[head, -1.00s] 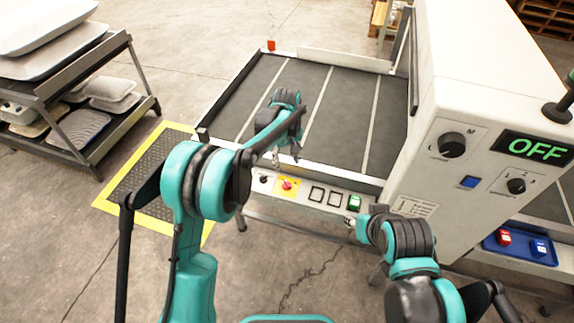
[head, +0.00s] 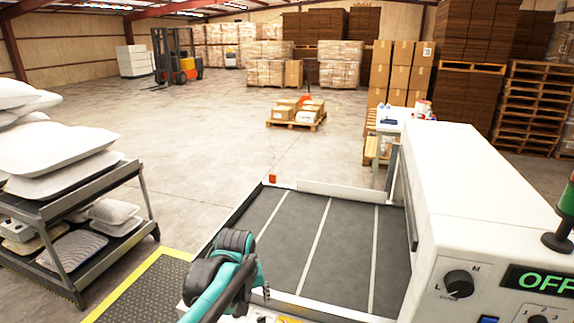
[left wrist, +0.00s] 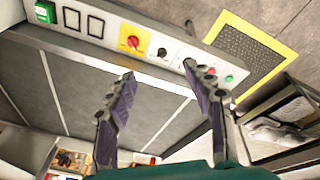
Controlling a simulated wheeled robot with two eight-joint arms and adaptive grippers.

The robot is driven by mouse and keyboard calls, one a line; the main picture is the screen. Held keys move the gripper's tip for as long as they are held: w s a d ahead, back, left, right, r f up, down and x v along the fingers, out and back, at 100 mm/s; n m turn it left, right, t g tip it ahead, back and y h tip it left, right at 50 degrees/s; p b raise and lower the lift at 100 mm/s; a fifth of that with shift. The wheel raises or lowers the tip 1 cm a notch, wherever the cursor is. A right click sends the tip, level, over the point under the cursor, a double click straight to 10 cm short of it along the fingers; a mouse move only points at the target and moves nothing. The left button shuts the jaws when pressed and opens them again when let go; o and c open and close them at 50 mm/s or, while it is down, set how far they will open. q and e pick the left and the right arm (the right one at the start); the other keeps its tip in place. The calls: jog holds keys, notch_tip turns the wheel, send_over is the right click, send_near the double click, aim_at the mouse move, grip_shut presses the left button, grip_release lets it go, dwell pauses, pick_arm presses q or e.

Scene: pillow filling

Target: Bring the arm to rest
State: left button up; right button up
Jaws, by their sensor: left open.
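My left arm (head: 222,280) reaches in from the bottom of the head view, over the near left part of the machine's dark bed (head: 340,250). Its gripper is mostly hidden behind the arm in the head view. In the left wrist view, my left gripper (left wrist: 158,70) has its two dark fingers apart, with nothing between them. Behind the fingers lie the bed's front edge and the control panel (left wrist: 148,45), with a red knob on a yellow plate. I cannot tell the gap from fingers to panel. My right arm and gripper are out of view.
The white machine housing (head: 490,200) with an OFF display stands at right. A rack (head: 150,205) of pillows stands at left, beside a yellow-edged floor mat (head: 140,295). Pallets of boxes (head: 297,113) and a forklift (head: 178,60) are far back. Open floor lies between.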

pick_arm(q)
jog(key=s+a+m+t, duration=0.1)
jog(key=s+a, duration=0.3)
jog(key=s, duration=0.5)
jog(key=s+a+m+t, duration=0.2)
jog(key=s+a+t, duration=0.1)
jog(key=s, duration=0.6)
jog(key=shift+s+a+f+y, duration=0.3)
jog(key=shift+a+f, duration=0.1)
jog(key=shift+a, duration=0.4)
